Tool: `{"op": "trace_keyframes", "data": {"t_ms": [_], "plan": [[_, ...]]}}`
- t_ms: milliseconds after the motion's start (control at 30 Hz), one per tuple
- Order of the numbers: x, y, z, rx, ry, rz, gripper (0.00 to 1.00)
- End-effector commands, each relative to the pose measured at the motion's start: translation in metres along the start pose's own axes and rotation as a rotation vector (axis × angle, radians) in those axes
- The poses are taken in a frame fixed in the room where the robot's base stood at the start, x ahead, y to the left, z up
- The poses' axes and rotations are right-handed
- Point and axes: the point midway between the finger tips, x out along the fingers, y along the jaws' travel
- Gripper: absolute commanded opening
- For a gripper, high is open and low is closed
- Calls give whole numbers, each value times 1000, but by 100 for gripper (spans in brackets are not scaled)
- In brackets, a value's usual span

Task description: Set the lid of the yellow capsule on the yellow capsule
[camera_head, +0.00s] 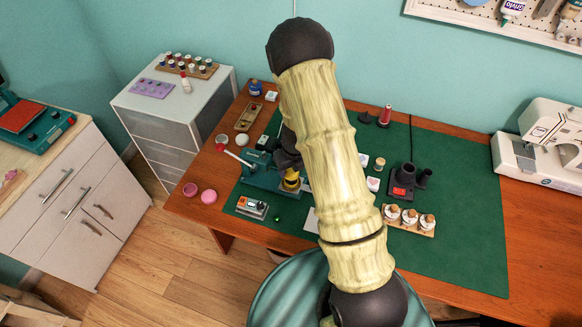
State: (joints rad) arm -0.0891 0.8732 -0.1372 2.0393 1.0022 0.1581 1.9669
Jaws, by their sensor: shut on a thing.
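My gripper (287,160) is dark and partly hidden behind my pale arm, left of the middle of the green mat. It is shut, and what is between its fingers hardly shows; it looks to be the lid of the yellow capsule. A small yellow thing with dark parts, seemingly the yellow capsule (291,183), shows just below the gripper beside a teal device (259,176). I cannot tell lid from capsule here, nor whether they touch.
The green mat (465,245) lies on a brown table (540,240). A dark device with cups (404,183) and a wooden rack of jars (408,221) stand right of my arm. An orange-and-white device (252,208) and a pink round thing (208,197) are at left. The mat's right part is clear.

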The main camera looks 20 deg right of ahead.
Motion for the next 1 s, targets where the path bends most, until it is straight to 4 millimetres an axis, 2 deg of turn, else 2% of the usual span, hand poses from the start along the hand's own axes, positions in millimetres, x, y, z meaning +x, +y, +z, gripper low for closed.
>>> {"op": "trace_keyframes", "data": {"t_ms": [133, 167, 200, 533, 1000], "plan": [[1, 0, 0, 0, 0, 0, 26], [1, 0, 0, 0, 0, 0, 52], [1, 0, 0, 0, 0, 0, 57], [-2, 0, 0, 1, 0, 0, 57], [-33, 0, 0, 1, 0, 0, 57]]}}
